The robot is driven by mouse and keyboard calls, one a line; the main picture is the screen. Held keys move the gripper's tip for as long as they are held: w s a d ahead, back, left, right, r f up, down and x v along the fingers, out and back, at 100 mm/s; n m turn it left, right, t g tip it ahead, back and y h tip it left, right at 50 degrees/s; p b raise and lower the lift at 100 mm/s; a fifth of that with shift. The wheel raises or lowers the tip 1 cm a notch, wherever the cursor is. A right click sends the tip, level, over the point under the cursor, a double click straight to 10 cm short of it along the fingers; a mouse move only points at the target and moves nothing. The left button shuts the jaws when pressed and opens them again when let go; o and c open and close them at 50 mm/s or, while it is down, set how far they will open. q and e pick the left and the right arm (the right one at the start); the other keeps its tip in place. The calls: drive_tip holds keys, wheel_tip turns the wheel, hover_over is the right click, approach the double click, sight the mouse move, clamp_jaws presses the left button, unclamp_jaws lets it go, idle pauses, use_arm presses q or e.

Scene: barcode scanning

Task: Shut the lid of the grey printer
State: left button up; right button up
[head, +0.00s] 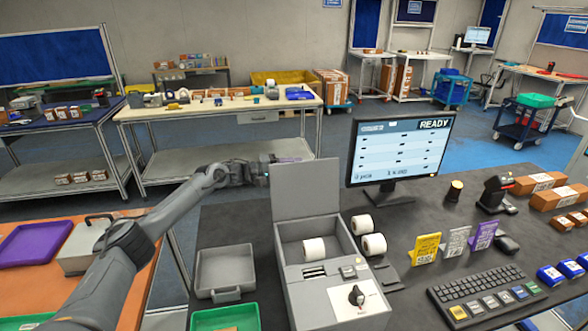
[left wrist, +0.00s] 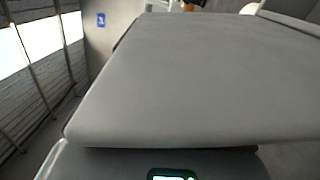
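The grey printer (head: 331,290) stands on the dark desk, with its lid (head: 305,190) raised upright at the back. A white label roll (head: 314,248) lies inside the open printer. My left arm reaches in from the left, and my left gripper (head: 264,167) is behind the lid's upper edge, at its left side. I cannot tell if it touches the lid, nor whether its fingers are open or shut. A large, close grey surface fills the left wrist view; I cannot tell what it is. My right gripper is not in view.
Two white rolls (head: 368,233) stand right of the printer, near a monitor (head: 400,150). A grey tray (head: 224,272) and a green bin (head: 226,318) are to its left. Label cards (head: 455,243), a keyboard (head: 485,295) and a scanner (head: 494,194) are farther right.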

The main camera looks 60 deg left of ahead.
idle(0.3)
use_arm(q)
clamp_jaws()
drive_tip(key=shift+f, duration=0.1)
